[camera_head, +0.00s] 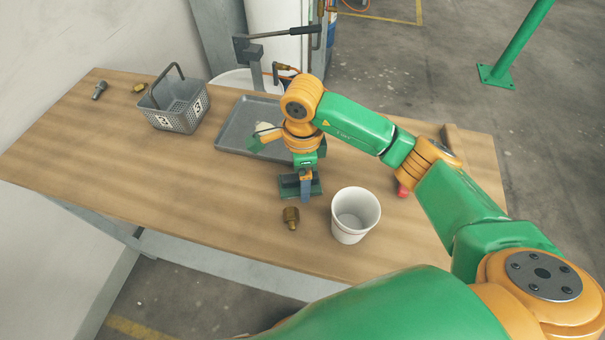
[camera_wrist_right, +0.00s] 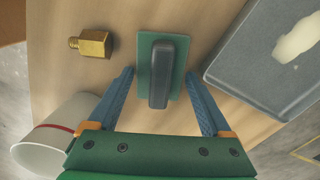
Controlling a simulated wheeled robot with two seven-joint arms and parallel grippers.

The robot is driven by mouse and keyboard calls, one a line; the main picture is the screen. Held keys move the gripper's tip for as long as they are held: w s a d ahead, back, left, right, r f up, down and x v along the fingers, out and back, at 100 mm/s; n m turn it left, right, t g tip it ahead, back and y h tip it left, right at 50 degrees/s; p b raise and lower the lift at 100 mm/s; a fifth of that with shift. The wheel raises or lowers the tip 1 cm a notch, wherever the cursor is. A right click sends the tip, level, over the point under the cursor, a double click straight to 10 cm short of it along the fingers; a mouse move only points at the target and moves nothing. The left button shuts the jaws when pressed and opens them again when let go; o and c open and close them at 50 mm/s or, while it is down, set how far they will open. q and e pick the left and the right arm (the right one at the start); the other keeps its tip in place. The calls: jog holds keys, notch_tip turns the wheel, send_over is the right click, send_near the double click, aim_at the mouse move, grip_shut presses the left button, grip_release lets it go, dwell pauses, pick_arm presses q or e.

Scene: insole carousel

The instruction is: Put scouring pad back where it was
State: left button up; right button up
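The scouring pad, a green rectangular pad with a dark grey handle, lies on the wooden table (camera_head: 120,165). It is in the middle of the right wrist view (camera_wrist_right: 144,93) and partly hidden by my gripper in the head view (camera_head: 287,188). My right gripper (camera_head: 306,182) is above it, pointing down. In the right wrist view its two blue fingers (camera_wrist_right: 160,76) are spread apart on either side of the pad, with nothing held between them. I cannot tell whether the fingers touch it. My left gripper is not in view.
A grey tray (camera_head: 231,135) holding a pale item is behind. A grey basket (camera_head: 177,118) stands at the left back. The table's left front is clear.

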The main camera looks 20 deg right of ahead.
notch_tip(320, 180, up, 12)
jog(key=shift+r, duration=0.15)
dwell(0.5)
